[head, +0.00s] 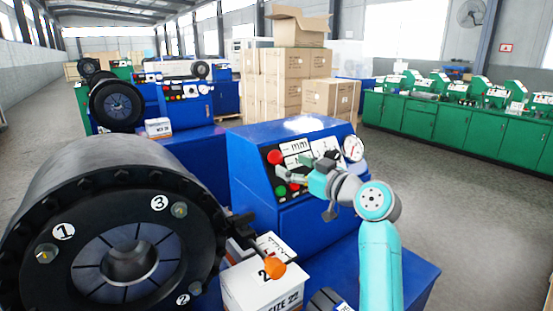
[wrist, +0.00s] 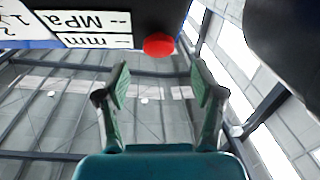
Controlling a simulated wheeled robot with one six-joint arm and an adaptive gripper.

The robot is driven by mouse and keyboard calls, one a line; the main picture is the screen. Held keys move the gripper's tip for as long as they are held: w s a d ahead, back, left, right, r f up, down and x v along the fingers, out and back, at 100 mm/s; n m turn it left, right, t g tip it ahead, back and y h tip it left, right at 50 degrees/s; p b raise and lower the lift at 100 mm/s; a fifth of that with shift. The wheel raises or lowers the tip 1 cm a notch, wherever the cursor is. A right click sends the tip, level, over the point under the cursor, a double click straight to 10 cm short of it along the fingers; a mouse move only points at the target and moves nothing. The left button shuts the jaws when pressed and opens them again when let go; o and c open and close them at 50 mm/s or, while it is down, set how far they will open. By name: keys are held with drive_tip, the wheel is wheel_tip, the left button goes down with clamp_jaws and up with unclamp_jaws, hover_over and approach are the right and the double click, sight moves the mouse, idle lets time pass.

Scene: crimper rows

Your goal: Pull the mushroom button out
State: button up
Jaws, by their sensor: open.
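The red mushroom button (head: 274,157) is at the upper left of the sloped black panel on the blue control cabinet (head: 290,218), left of the mm display. In the wrist view the red button (wrist: 158,45) appears upside down beside the mm label, beyond my fingertips and roughly centred between them. My gripper (head: 287,175) is in front of the panel, a little below the button in the head view. In the wrist view my gripper (wrist: 160,78) is open and empty, with a finger on each side. No contact with the button shows. How far the button stands out cannot be told.
A pressure gauge (head: 353,149) is at the panel's right. A large black crimper head (head: 40,215) stands at left, with a white box (head: 262,290) and orange-knobbed lever (head: 275,270) in front of the cabinet.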

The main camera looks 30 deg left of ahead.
sight(278, 158)
drive_tip(key=shift+x, duration=3.1)
drive_tip(key=shift+w, duration=0.1)
